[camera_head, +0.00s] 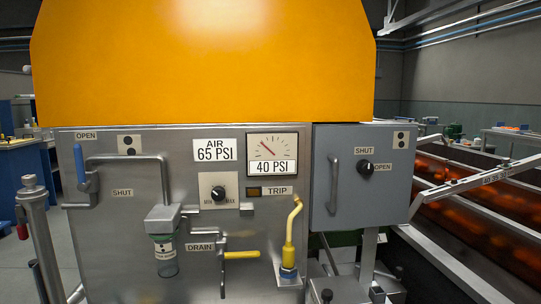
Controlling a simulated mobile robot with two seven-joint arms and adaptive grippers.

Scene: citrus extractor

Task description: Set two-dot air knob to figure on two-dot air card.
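The air knob (218,193) is a small black dial on a pale plate marked MIN and MAX, on the steel panel. A square gauge (272,147) is right of the card. Its red needle leans to the upper left, and a label below it reads 40 PSI. Neither of my grippers shows in the head view.
A blue-handled lever (80,165) and pipe are on the left, with a filter bowl (165,250) below. A yellow drain lever (241,254) and yellow bent pipe (290,240) stick out below the knob. A grey box (345,205) with a handle is right.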

